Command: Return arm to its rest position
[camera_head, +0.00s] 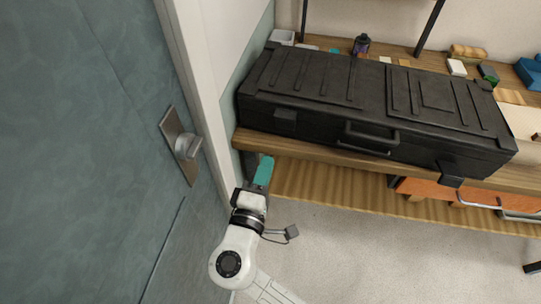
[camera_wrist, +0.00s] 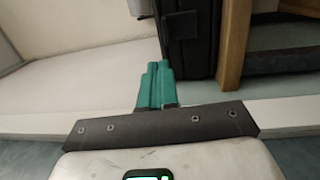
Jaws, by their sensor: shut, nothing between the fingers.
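My gripper (camera_head: 265,171) has teal fingers and shows at the lower middle of the head view, at the end of my white arm. It also shows in the wrist view (camera_wrist: 156,82), where the two fingers lie close together, shut and empty. The fingertips are close to the front left edge of the wooden shelf unit (camera_head: 330,156) in the head view. Whether they touch it cannot be told.
A long black case (camera_head: 340,98) lies on the unit's top. A teal door (camera_head: 90,130) with a metal handle (camera_head: 187,146) stands close at the left, beside a white frame (camera_head: 205,90). Orange drawers (camera_head: 425,190) are at the right. The grey floor (camera_head: 390,260) is mostly clear.

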